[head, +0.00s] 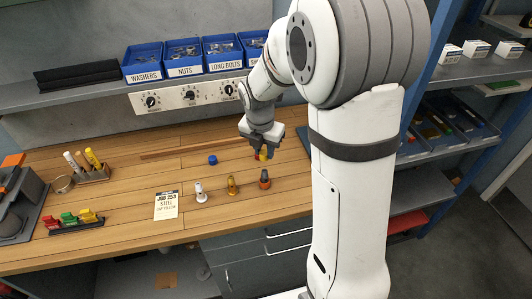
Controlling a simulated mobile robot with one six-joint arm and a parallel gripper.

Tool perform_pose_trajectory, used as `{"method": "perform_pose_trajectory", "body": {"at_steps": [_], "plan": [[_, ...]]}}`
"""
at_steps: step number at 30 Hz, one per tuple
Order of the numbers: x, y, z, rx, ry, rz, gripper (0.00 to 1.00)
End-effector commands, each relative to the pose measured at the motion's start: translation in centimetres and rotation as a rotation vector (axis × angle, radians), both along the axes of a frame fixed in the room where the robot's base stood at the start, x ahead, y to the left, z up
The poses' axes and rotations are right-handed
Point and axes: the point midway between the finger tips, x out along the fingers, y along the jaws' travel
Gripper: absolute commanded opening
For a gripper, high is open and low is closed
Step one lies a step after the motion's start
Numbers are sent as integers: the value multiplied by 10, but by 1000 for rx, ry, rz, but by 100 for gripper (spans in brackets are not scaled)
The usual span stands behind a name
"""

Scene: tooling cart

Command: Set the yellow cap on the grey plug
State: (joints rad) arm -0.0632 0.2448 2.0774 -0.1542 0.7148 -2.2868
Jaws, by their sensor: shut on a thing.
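My gripper (262,146) is at the back right of the wooden bench, shut on the yellow cap (264,154). The cap shows only in part between the fingers. The grey plug (200,192) stands upright near the front of the bench, to the left and nearer than my gripper. Its top is bare. Whether the yellow cap touches the bench is too small to tell.
A red piece (257,155) is close beside the gripper. A blue cap (212,160) lies further left. A brass plug (231,186) and a dark plug with orange (264,180) stand right of the grey plug. A job card (166,205) lies left of it.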

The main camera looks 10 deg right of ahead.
Motion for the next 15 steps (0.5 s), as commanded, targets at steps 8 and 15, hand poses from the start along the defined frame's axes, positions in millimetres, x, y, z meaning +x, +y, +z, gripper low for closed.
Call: {"method": "perform_pose_trajectory", "body": {"at_steps": [8,15], "plan": [[0,0,-16,0,1,2,5],[0,-1,-36,0,1,2,5]]}}
